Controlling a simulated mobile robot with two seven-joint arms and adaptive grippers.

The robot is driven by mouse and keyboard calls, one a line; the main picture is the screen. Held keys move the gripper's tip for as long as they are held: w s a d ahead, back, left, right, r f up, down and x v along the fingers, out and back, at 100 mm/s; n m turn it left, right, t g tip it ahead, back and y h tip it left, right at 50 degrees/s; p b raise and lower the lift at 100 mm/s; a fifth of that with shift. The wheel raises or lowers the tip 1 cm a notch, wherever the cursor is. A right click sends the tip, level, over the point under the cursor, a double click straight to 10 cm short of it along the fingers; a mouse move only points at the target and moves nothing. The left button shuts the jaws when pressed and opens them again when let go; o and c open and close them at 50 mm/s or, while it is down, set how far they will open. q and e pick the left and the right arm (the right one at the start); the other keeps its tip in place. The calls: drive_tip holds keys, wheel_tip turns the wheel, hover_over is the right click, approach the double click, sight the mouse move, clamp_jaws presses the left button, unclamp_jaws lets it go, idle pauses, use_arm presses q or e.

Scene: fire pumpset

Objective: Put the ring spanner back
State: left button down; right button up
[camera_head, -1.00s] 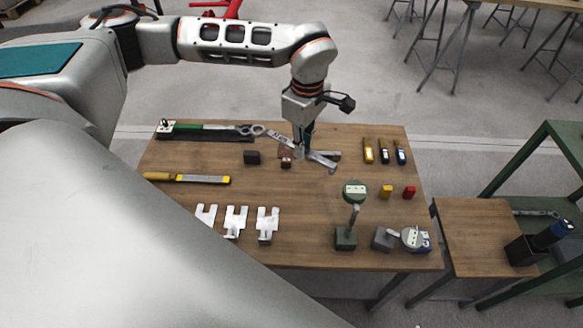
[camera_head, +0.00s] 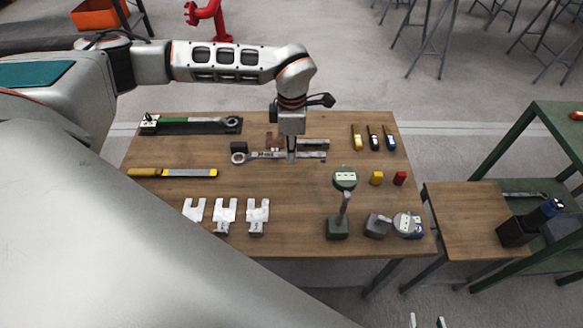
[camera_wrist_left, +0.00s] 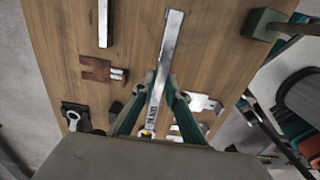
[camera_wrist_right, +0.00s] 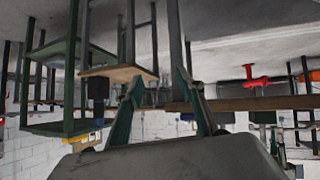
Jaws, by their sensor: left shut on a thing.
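My left gripper (camera_head: 291,158) is over the back middle of the wooden table. It is shut on the ring spanner (camera_head: 265,155), a long flat silver bar with a ring end to the left. The spanner lies roughly level across the head view; whether it touches the table I cannot tell. In the left wrist view the spanner (camera_wrist_left: 170,40) runs up between my left fingers (camera_wrist_left: 158,84), its lettered part near the jaws. In the right wrist view my right gripper (camera_wrist_right: 158,100) is open and empty, apart from the tables.
Behind the spanner are a dark block (camera_head: 240,146), a brown block (camera_head: 272,141) and a grey bar (camera_head: 314,143). A black tray (camera_head: 215,127) with a green-handled wrench lies back left. A dial gauge stand (camera_head: 338,228) stands front right. The middle of the table (camera_head: 275,185) is clear.

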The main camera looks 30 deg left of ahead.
sight(291, 176)
use_arm(q)
wheel_tip(291, 176, down, 3)
drive_tip(key=shift+r, duration=0.1)
drive_tip(key=shift+f, duration=0.4)
wheel_tip(291, 176, down, 3)
drive_tip(key=shift+f+b, duration=0.2)
drive_tip(key=shift+b, duration=0.3)
drive_tip(key=shift+f, duration=0.3)
use_arm(e)
drive_tip(key=shift+w+d+f, duration=0.1)
drive_tip(key=shift+w+f, duration=0.1)
drive_tip(key=shift+w, duration=0.05)
use_arm(q)
drive_tip(key=shift+f, duration=0.1)
drive_tip(key=c, duration=2)
unclamp_jaws()
